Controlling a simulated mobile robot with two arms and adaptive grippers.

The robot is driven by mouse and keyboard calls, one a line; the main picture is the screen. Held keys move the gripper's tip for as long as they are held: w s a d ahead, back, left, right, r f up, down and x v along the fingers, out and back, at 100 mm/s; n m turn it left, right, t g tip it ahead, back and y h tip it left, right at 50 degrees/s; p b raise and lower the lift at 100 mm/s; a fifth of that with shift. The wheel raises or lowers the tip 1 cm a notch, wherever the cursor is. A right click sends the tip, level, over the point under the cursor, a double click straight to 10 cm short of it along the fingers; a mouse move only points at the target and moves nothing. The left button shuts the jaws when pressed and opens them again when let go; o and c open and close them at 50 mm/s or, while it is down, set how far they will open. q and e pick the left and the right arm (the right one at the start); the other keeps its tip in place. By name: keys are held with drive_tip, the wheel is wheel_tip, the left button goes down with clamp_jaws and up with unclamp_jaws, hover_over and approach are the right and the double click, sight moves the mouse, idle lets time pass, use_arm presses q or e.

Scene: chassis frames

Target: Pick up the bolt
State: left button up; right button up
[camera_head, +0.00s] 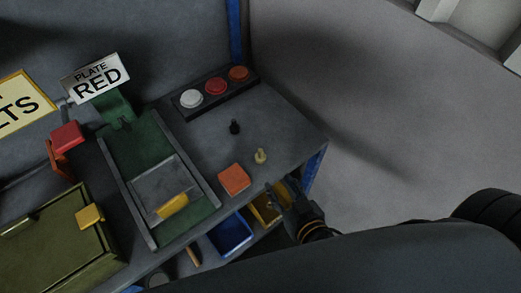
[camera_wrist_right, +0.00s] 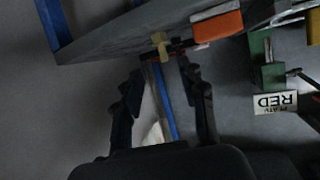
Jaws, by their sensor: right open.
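Two small bolt-like pieces stand on the grey worktop in the head view: a tan one (camera_head: 261,156) and a black one (camera_head: 235,127) behind it to the left. I cannot tell which is the bolt meant. My right gripper (camera_head: 281,194) is at the front edge of the worktop, nearer than the tan piece and apart from it. In the right wrist view the gripper (camera_wrist_right: 160,70) is open, with nothing between its fingers. The tan piece (camera_wrist_right: 160,43) shows just beyond the fingertips, with dark shapes beside it. My left gripper is not in view.
An orange block (camera_head: 234,179) lies left of the right gripper. A button panel (camera_head: 181,107) stands at the back. A green fixture (camera_head: 150,137) with a grey tray is left, by the "PLATE RED" sign (camera_head: 97,78). Blue (camera_head: 232,236) and yellow (camera_head: 262,209) bins hang below the front edge.

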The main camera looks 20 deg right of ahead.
sight(261, 154)
drive_tip(key=w, duration=0.2)
drive_tip(key=w+f+p, duration=0.1)
drive_tip(key=w, duration=0.4)
drive_tip(key=shift+w+a+f+p, duration=0.15)
drive_tip(key=shift+w+a+p, duration=0.05)
drive_tip(key=shift+w+p, duration=0.15)
drive_tip(key=shift+w+f, duration=0.15)
drive_tip(key=shift+w, duration=0.3)
drive_tip(key=p+x, duration=0.1)
drive_tip(key=x, duration=0.3)
drive_tip(key=shift+w+a+p, duration=0.2)
drive_tip(key=shift+a+p, duration=0.05)
drive_tip(key=shift+p, duration=0.1)
drive_tip(key=shift+w, duration=0.25)
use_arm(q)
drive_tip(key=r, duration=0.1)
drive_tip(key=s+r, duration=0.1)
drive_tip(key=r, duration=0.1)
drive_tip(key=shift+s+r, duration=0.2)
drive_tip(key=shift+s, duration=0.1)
use_arm(e)
drive_tip(key=shift+c, duration=0.4)
clamp_jaws()
